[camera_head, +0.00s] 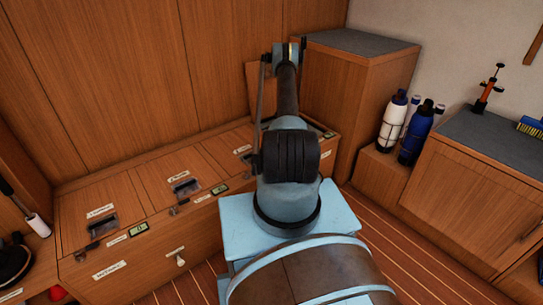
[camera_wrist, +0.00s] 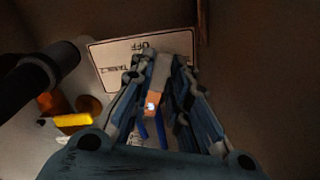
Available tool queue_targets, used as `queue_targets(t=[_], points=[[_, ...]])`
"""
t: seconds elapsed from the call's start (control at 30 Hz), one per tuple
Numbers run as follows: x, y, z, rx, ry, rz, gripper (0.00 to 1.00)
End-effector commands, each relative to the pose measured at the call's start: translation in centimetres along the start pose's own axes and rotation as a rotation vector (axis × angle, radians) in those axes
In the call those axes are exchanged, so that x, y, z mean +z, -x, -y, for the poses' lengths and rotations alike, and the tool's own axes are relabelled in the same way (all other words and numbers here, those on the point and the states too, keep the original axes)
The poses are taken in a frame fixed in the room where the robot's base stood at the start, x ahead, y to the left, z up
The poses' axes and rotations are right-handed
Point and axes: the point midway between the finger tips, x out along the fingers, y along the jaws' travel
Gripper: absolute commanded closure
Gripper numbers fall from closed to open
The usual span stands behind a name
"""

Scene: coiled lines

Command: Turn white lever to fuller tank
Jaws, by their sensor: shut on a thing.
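In the wrist view my gripper (camera_wrist: 163,66) is shut on a pale block-like piece, seemingly the white lever (camera_wrist: 161,74). An orange part with a small bright spot (camera_wrist: 152,103) sits just below it between the fingers. Behind the fingertips is a white label plate (camera_wrist: 110,52) reading "OFF" and "TANK 2", upside down. The fingers cover part of the plate, so I cannot tell exactly where the lever points. In the head view my arm reaches to the back bench, and the gripper is hidden. Small green displays (camera_head: 139,229) and (camera_head: 219,188) sit on the bench; their readings are too small.
In the wrist view a dark tube (camera_wrist: 40,75) and a yellow piece (camera_wrist: 73,120) are at left. Wooden walls close in around the gripper. In the head view the bench (camera_head: 130,195) has labelled lids; bottles (camera_head: 392,120) and a cabinet (camera_head: 470,190) stand at right.

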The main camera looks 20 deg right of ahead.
Motion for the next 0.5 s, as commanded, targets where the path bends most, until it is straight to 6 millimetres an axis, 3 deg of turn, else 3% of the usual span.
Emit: queue_targets(t=[0.1,0.43,0.47,0.5], points=[[0.16,0.03,-1.12,0.001,-0.033,-0.003,1.0],[0.2,0.01,-1.43,0.001,-0.04,-0.004,1.0],[0.21,0.01,-1.44,0.001,-0.04,-0.004,0.77],[0.22,0.01,-1.46,0.001,-0.04,-0.003,0.68]])
